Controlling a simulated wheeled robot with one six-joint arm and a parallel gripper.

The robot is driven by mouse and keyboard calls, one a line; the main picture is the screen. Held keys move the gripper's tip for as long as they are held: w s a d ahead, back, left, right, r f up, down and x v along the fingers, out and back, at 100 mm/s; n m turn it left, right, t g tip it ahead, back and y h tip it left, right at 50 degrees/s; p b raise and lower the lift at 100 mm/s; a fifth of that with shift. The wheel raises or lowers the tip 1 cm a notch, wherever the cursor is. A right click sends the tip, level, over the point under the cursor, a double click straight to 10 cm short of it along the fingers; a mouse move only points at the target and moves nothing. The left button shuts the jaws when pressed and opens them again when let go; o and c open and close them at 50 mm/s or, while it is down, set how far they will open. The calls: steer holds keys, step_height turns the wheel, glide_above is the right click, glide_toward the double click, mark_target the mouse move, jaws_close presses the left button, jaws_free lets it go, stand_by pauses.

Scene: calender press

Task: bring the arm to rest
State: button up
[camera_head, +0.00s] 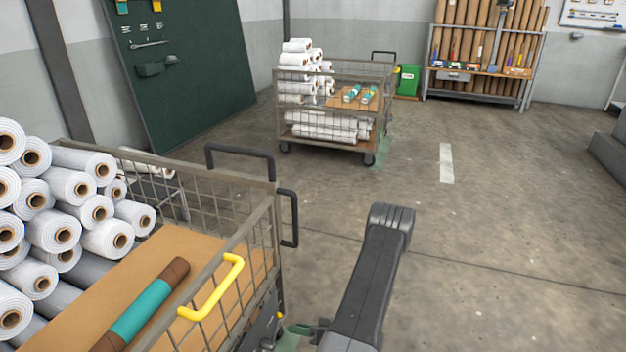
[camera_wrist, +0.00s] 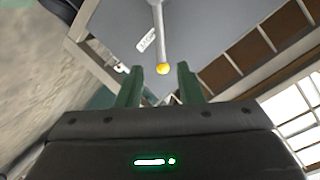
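My arm (camera_head: 372,275) rises from the bottom edge of the head view, right of the near cart, with bare floor around its upper part. My gripper (camera_wrist: 159,72) shows in the wrist view with its two green fingers apart, so it is open. I see nothing held between the fingers. A grey rod with a yellow ball tip (camera_wrist: 162,68) appears between the fingertips in the picture. I cannot tell how far beyond them it is. In the head view the gripper cannot be made out clearly.
The near wire cart (camera_head: 262,212) with white rolls (camera_head: 55,230), a teal-and-brown roll (camera_head: 140,310) and a yellow handle (camera_head: 212,290) stands close on the left. A second cart (camera_head: 330,145) stands farther back. A rack (camera_head: 480,75) is at the wall.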

steer(key=p+v, duration=0.2)
steer(key=v, duration=0.5)
steer(key=shift+n+t, duration=0.3)
steer(key=shift+n, duration=0.3)
steer(key=shift+s+a+b+x, duration=0.15)
steer(key=shift+b+x, duration=0.55)
steer(key=shift+x, duration=1.6)
steer(key=shift+s+a+b+x, duration=0.2)
steer(key=shift+b+x, duration=0.45)
steer(key=shift+x, duration=1.7)
steer(key=shift+s+d+b+x, duration=0.2)
steer(key=shift+b+x, duration=0.5)
steer(key=shift+x, duration=1.6)
steer(key=shift+s+a+r, duration=0.1)
steer(key=shift+a+r, duration=0.05)
steer(key=shift+r, duration=0.05)
steer(key=shift+s, duration=0.1)
